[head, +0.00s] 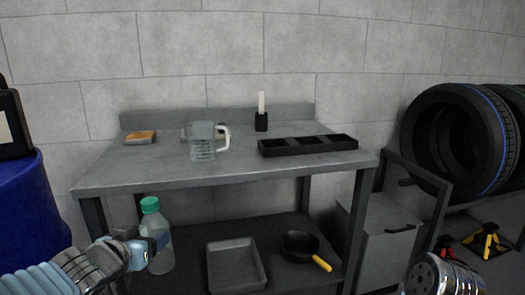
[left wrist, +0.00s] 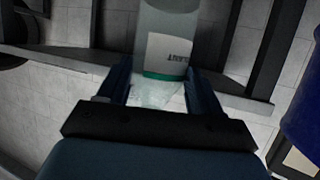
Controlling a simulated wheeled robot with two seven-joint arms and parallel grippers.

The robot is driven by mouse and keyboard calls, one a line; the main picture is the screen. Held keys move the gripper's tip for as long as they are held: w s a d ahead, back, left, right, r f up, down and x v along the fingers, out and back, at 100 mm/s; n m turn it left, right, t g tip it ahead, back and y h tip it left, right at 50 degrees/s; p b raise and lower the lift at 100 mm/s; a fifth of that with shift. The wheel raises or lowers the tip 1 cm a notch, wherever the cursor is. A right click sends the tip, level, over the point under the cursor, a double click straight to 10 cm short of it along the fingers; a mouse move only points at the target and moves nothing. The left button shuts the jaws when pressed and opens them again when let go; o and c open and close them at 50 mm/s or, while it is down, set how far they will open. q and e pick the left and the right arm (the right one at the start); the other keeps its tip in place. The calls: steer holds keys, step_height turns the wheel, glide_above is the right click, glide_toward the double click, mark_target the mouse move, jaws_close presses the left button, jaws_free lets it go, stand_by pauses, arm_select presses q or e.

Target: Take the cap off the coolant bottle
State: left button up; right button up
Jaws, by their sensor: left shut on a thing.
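The coolant bottle (head: 161,262) is clear with a pale label and stands upright at the left of the workbench. Its green cap (head: 150,204) is on its top. My left gripper (head: 148,248) is shut on the bottle's body, below the cap, coming from the left. In the left wrist view the bottle (left wrist: 168,35) shows between the two dark fingers of the left gripper (left wrist: 158,82), with its label and a green band in sight. The cap cannot be made out there.
The grey workbench (head: 108,178) holds a clear jug (head: 202,145), a black divided tray (head: 290,147) and a sponge dish (head: 140,140). Its lower shelf has a grey tray (head: 212,274) and a black pan (head: 300,245). A blue drum (head: 35,215) stands left, tyres (head: 440,130) right.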

arm_select(q)
steer(key=d+f+h, duration=0.1)
steer(key=f, duration=0.5)
steer(key=w+d+f+m+h, duration=0.1)
steer(key=d+f, duration=0.1)
steer(key=f, duration=0.4)
steer(key=d+f+m+h, duration=0.1)
steer(key=d+f, duration=0.1)
steer(key=f, duration=0.4)
steer(key=shift+w+d+g, duration=0.2)
steer(key=shift+g, duration=0.1)
steer(key=shift+a+r, duration=0.2)
steer(key=shift+a, duration=0.05)
